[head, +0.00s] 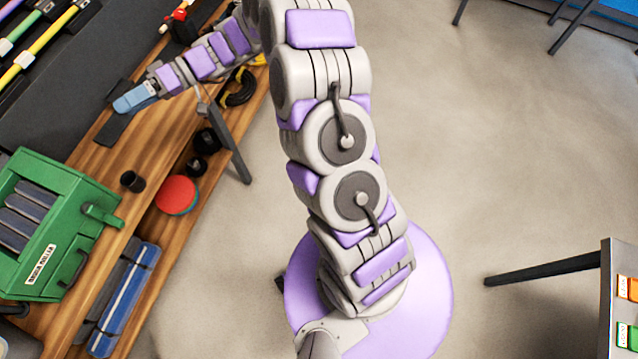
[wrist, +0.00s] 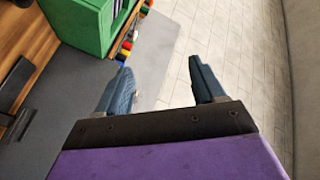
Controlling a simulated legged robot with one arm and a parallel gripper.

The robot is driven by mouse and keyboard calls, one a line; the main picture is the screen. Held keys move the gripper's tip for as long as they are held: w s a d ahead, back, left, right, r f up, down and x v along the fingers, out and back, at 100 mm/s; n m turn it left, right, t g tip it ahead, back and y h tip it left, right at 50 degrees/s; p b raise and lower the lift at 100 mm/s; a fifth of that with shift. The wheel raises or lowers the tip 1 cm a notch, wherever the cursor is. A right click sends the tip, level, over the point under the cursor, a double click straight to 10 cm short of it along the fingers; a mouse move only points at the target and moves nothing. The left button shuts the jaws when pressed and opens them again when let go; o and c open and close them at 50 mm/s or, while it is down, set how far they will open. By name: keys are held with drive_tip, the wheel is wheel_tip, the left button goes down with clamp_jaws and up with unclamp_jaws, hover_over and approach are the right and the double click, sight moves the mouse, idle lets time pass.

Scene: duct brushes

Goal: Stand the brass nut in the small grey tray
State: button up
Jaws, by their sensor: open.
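My gripper (head: 135,98) is at the upper left in the head view, over the wooden bench near its back edge. In the wrist view my gripper (wrist: 165,82) has its two blue fingers wide apart with nothing between them. I cannot make out the brass nut in either view. I cannot identify the small grey tray either. A dark flat piece (head: 112,128) lies on the bench just below my gripper; I cannot tell what it is.
A green machine (head: 55,215) stands on the wooden bench (head: 95,150). A black cup (head: 132,181), a red disc (head: 176,195) and a blue-and-white item (head: 125,300) are near it. The wrist view shows a green box (wrist: 80,22) and light tiled floor (wrist: 235,60). Open floor lies right of the bench.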

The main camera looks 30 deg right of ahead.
drive_tip(key=s+d+r+g+h, duration=0.1)
drive_tip(key=s+h, duration=0.2)
drive_tip(key=s, duration=0.4)
drive_tip(key=s+d+r+m+g+h, duration=0.1)
drive_tip(key=s+r+g+h, duration=0.1)
drive_tip(key=s, duration=0.6)
drive_tip(key=s+d+r+g+h, duration=0.1)
drive_tip(key=s+h, duration=0.2)
drive_tip(key=s, duration=0.4)
drive_tip(key=s+d+f+m+t+h, duration=0.1)
drive_tip(key=s+d+m+h, duration=0.6)
drive_tip(key=s+d, duration=0.9)
drive_tip(key=shift+s+d+f+t+h, duration=0.35)
drive_tip(key=shift+d+t+h, duration=0.55)
drive_tip(key=shift+d+h, duration=0.35)
